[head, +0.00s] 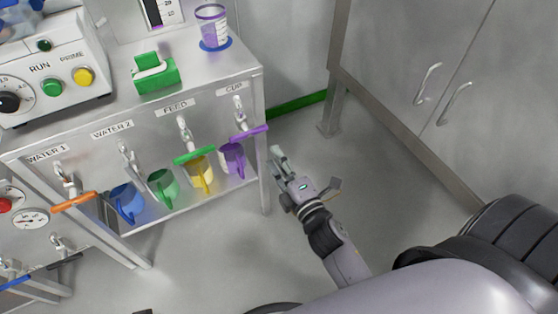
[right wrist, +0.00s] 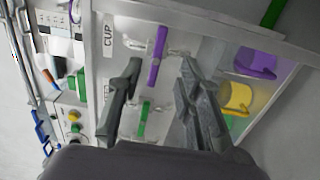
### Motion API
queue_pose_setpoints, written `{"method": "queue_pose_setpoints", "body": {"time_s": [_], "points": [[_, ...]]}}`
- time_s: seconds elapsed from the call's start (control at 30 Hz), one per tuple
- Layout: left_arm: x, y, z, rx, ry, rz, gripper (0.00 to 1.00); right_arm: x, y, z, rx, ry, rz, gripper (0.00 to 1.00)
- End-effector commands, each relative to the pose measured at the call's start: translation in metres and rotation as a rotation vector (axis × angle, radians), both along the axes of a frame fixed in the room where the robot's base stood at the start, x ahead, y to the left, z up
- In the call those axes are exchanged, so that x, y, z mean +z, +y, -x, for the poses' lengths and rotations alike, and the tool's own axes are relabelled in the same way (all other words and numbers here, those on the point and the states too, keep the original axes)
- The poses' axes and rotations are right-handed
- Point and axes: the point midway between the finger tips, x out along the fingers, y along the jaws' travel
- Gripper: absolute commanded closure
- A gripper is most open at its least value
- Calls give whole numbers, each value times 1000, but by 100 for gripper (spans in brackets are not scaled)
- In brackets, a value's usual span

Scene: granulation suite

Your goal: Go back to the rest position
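My right gripper (head: 290,172) is just right of the steel bench's front corner, in front of the taps. In the right wrist view its two fingers (right wrist: 160,85) stand apart with nothing between them. Beyond them are the purple tap handle (right wrist: 159,56) of the tap labelled CUP and the green tap handle (right wrist: 144,120) of the FEED tap. They look apart from the fingers, though the exact gap is hard to judge. My left gripper is not in view.
The steel bench (head: 222,68) carries a purple-marked cup (head: 212,28) on a blue disc and a green holder (head: 154,74). Purple (head: 232,158), yellow (head: 201,174), green (head: 162,186) and blue (head: 127,203) jugs sit below the taps. Grey cabinets (head: 400,60) stand right. The floor between is clear.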

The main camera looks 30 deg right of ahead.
Motion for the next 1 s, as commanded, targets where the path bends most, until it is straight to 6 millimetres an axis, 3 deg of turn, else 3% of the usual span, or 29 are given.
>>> {"method": "queue_pose_setpoints", "body": {"time_s": [0.67,0.83,1.0], "points": [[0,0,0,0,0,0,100,-2,-2,4,-10,12,-17,67],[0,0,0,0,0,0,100,-31,-22,10,-118,153,-221,67],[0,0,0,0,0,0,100,-96,-40,41,-334,436,-598,67]]}}
